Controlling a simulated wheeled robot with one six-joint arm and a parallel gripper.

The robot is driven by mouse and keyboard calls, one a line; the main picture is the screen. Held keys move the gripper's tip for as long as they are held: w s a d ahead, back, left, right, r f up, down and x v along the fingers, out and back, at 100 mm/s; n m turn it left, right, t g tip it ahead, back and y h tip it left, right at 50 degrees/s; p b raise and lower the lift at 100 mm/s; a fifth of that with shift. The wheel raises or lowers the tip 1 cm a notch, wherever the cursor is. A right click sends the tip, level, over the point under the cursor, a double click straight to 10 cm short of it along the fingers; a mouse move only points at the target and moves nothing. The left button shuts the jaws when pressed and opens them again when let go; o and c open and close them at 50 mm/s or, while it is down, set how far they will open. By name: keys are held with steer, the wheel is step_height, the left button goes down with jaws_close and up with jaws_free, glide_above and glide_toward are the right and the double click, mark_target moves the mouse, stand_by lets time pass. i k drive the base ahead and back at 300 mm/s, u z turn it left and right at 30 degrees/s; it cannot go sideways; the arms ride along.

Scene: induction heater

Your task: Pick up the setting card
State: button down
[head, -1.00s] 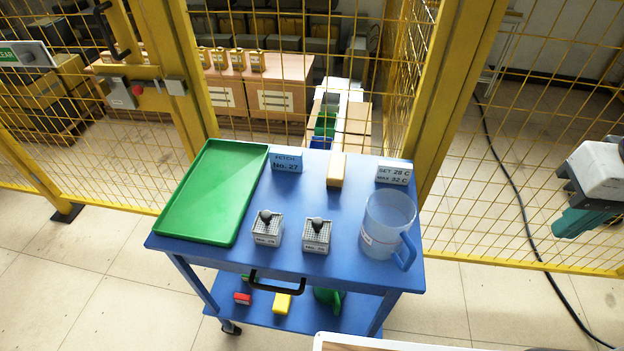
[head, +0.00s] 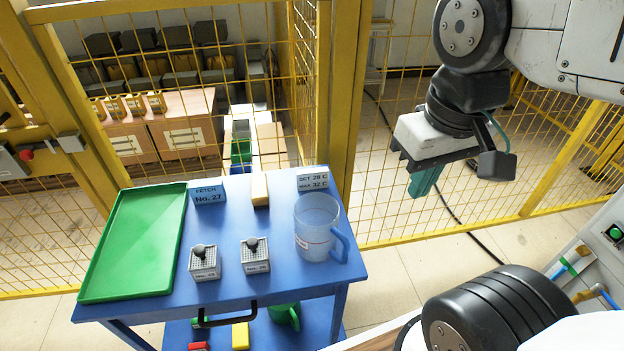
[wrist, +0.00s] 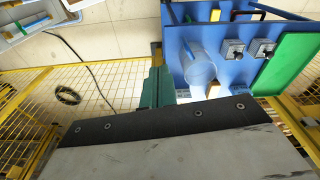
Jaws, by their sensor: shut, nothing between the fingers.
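The setting card (head: 312,181), white with dark text reading a set and a max temperature, stands upright at the back right of the blue cart top (head: 232,296). It is behind the clear jug (head: 314,238). My gripper (head: 424,181), with teal fingers, is in the air to the right of the cart, apart from the card. The fingers are shut and empty. In the wrist view the teal fingers (wrist: 156,88) show beside the cart's edge, and the jug (wrist: 198,66) is to their right. The card is hard to make out there, close to my wrist's dark edge.
The cart also holds a green tray (head: 138,250), a blue fetch card (head: 208,192), a tan block (head: 259,188) and two grey blocks with black knobs (head: 204,262) (head: 255,255). Yellow mesh fencing (head: 345,110) stands close behind the cart.

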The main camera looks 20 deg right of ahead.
mark_target(314, 178)
steer(key=u, duration=0.5)
steer(key=k, duration=1.15)
steer(key=z, duration=0.6)
steer(key=i, duration=1.3)
steer(key=z, duration=0.15)
